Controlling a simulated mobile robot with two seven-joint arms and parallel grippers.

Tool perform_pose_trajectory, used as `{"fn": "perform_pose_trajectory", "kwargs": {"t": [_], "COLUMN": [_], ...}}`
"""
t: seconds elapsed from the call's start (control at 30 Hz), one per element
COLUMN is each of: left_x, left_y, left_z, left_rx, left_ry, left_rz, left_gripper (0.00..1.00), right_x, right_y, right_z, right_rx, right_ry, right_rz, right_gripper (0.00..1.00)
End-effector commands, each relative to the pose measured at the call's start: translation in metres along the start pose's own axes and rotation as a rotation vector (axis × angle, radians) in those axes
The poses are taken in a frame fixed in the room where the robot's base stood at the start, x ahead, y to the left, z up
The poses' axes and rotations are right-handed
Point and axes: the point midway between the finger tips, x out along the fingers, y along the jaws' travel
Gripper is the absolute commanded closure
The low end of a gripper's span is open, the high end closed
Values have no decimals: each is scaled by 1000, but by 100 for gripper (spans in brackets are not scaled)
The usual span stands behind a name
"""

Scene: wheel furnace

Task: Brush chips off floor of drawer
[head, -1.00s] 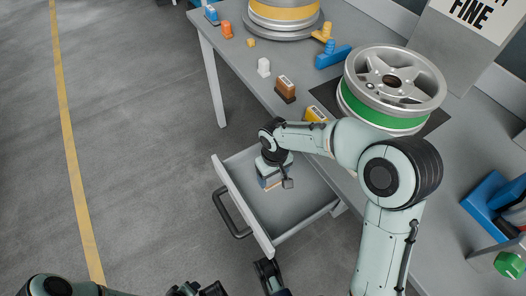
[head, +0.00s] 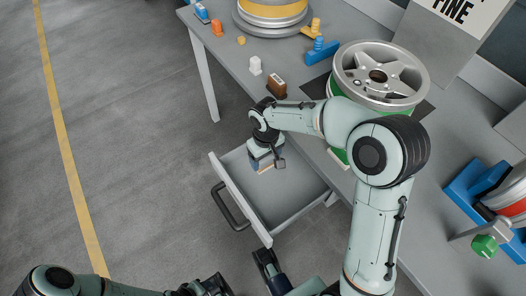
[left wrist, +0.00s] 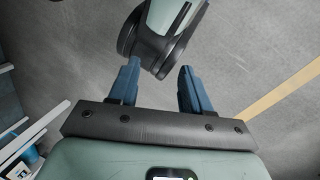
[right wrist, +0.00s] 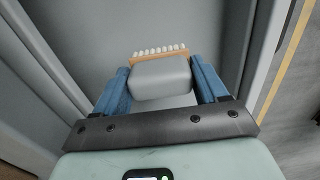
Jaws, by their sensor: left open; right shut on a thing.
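The drawer (head: 297,206) stands open from the bench, its grey floor largely visible. My right gripper (head: 264,158) reaches down into it near the far side wall. It is shut on a brush (right wrist: 160,80) with a grey grip, wooden back and white bristles. The brush also shows in the head view (head: 266,167), low over the drawer floor; I cannot tell whether the bristles touch it. I cannot make out any chips; part of the floor is hidden by the gripper and arm. My left gripper (left wrist: 160,68) is open and empty, away from the drawer.
The bench (head: 230,60) carries a wheel with a green band (head: 385,80), a yellow-banded wheel (head: 270,15), a brown block (head: 277,85) and several small coloured pieces. A blue stand (head: 470,190) is at the right. Open floor lies left of the drawer.

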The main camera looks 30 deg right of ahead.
Motion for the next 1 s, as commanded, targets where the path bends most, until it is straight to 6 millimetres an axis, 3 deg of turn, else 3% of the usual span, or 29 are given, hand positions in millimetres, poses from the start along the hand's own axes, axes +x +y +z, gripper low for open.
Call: {"fn": "perform_pose_trajectory", "kwargs": {"t": [0.43,1.0], "left_x": [-24,-25], "left_y": [8,8], "left_z": [32,35], "left_rx": [7,7], "left_ry": [-89,-99], "left_rz": [3,2], "left_gripper": [52,52], "right_x": [-28,-28], "right_y": [2,2], "right_z": [0,0], "right_rx": [0,0], "right_ry": [0,0], "right_rz": [0,0], "right_gripper": [56,56]}}
